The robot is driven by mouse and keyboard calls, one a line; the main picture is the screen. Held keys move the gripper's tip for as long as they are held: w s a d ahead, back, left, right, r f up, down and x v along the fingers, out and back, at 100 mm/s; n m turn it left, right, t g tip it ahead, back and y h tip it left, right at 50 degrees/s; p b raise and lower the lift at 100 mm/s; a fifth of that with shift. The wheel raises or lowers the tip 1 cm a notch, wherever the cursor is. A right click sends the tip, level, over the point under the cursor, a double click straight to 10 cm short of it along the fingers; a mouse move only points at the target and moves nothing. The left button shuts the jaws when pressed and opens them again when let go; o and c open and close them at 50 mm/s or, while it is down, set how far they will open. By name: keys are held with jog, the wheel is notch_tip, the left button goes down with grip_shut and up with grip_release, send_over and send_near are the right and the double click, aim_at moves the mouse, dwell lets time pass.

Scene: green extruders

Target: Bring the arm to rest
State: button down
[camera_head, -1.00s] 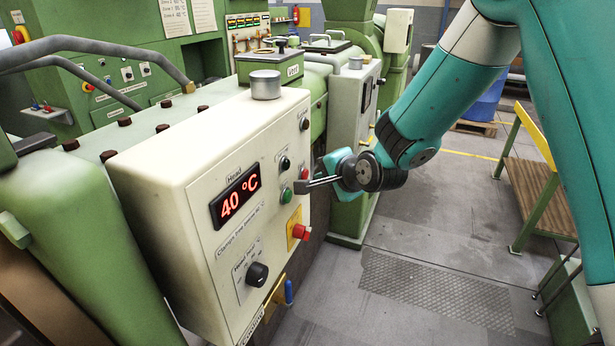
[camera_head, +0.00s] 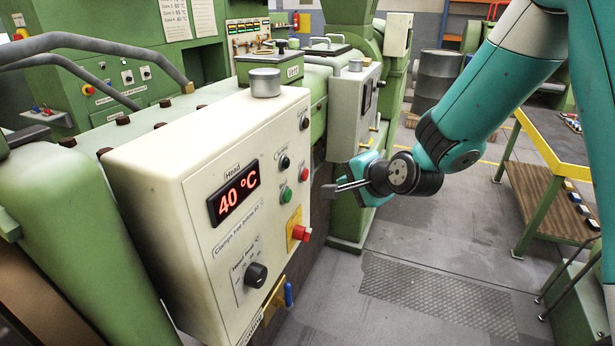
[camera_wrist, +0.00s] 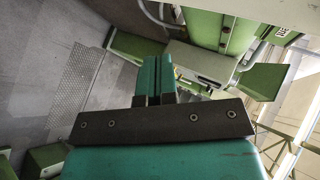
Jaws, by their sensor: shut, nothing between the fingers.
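My gripper (camera_head: 343,188) is shut and empty in the head view. It hangs in the air just right of the cream control box (camera_head: 240,200), apart from its buttons. My teal arm comes down to it from the upper right. In the wrist view my gripper (camera_wrist: 155,78) shows with its teal fingers together, nothing between them. The box carries a red display (camera_head: 234,193) reading 40 °C, a black knob (camera_head: 256,275), a green button (camera_head: 286,195) and a red stop button (camera_head: 301,233).
Green extruder machinery fills the left and back. A second cream box (camera_head: 354,105) stands behind my gripper. A green and wood cart (camera_head: 548,190) stands at the right. Grey floor (camera_head: 440,225) is clear between cart and machine.

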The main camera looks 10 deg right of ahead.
jog(key=s+a+r+n+g+y+b, duration=0.1)
jog(key=s+a+n+g+b, duration=0.15)
jog(key=s+n, duration=0.3)
jog(key=s+a+n+g+y+b, duration=0.1)
jog(key=s+a+n+g+b, duration=0.2)
jog(key=s, duration=0.4)
jog(key=s+n+g+h+b, duration=0.1)
jog(key=s+n+g, duration=0.4)
jog(key=s+n, duration=0.6)
jog(key=s+b, duration=0.1)
jog(key=s, duration=0.5)
jog(key=shift+s+a+r+h, duration=0.25)
jog(key=shift+a+r+h, duration=0.1)
jog(key=shift+a+h, duration=0.05)
jog(key=shift+g, duration=0.25)
